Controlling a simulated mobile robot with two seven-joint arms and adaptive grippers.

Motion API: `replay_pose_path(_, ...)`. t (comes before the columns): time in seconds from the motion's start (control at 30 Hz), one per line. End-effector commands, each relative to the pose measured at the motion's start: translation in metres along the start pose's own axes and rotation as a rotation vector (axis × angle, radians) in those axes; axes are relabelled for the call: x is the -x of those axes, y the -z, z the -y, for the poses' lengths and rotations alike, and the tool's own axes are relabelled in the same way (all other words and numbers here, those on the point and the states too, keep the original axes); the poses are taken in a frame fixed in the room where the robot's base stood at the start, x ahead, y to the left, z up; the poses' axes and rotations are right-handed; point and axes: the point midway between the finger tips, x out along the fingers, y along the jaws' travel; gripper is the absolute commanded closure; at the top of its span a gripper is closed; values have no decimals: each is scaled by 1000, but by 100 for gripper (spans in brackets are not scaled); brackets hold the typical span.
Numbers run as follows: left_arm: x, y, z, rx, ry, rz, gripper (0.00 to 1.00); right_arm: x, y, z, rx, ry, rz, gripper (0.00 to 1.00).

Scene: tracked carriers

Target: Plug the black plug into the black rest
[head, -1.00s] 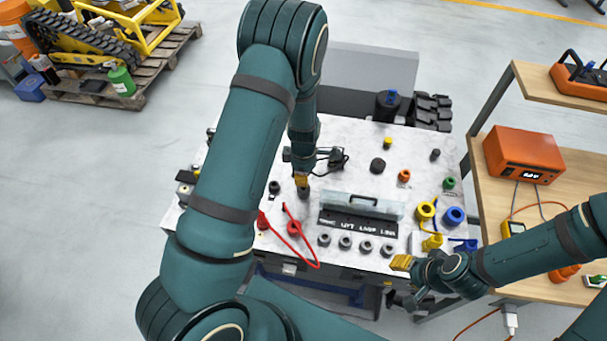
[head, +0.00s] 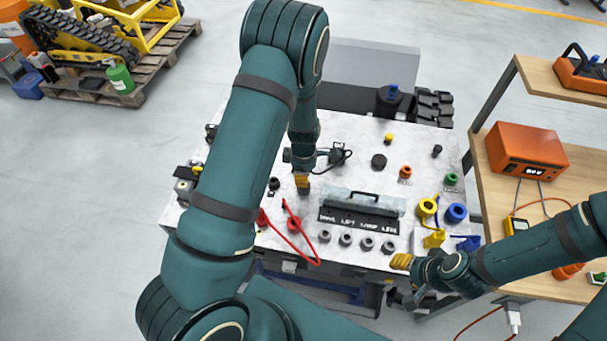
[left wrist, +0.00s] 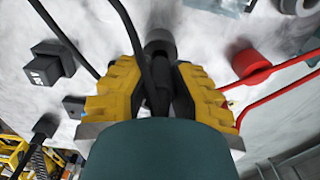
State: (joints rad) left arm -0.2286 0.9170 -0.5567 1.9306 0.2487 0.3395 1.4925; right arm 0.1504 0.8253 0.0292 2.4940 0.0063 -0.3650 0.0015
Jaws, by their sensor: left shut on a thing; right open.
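My left gripper (head: 302,181) points down at the table top, its yellow fingers shut on the black plug. The plug (left wrist: 158,88) shows dark between the fingers in the left wrist view, with a black cable running up past it. A dark round socket-like piece (left wrist: 160,42), perhaps the black rest, lies just beyond the fingertips, in line with the plug. It also shows below the fingers in the head view (head: 304,191). I cannot tell whether the plug is inside it or only close to it. My right gripper (head: 401,261) is open and empty by the table's front right edge.
A red plug (left wrist: 250,64) with a red cable lies near my left gripper. A labelled black block (left wrist: 49,66) is on its other side. A clear-lidded case (head: 362,206) and several grey rings stand to the right, with yellow (head: 427,208) and blue (head: 455,213) rings beyond.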

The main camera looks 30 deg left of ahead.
Motion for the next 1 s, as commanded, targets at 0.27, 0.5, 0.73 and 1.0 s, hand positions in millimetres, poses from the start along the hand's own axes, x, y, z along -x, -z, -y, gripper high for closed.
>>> replay_pose_path(0.27, -7, 0, 0, 0, 0, 0, 100, -5, -1, -2, 0, 0, 0, 53)
replay_pose_path(0.5, -12, 0, 0, 0, 0, 0, 100, -8, -1, -3, 0, 0, 0, 53)
replay_pose_path(0.73, -18, 0, 0, 0, 0, 0, 100, -12, -2, -5, 0, 0, 0, 53)
replay_pose_path(1.0, -22, 0, 0, 0, 0, 0, 68, -15, -2, -6, 0, 0, 0, 53)
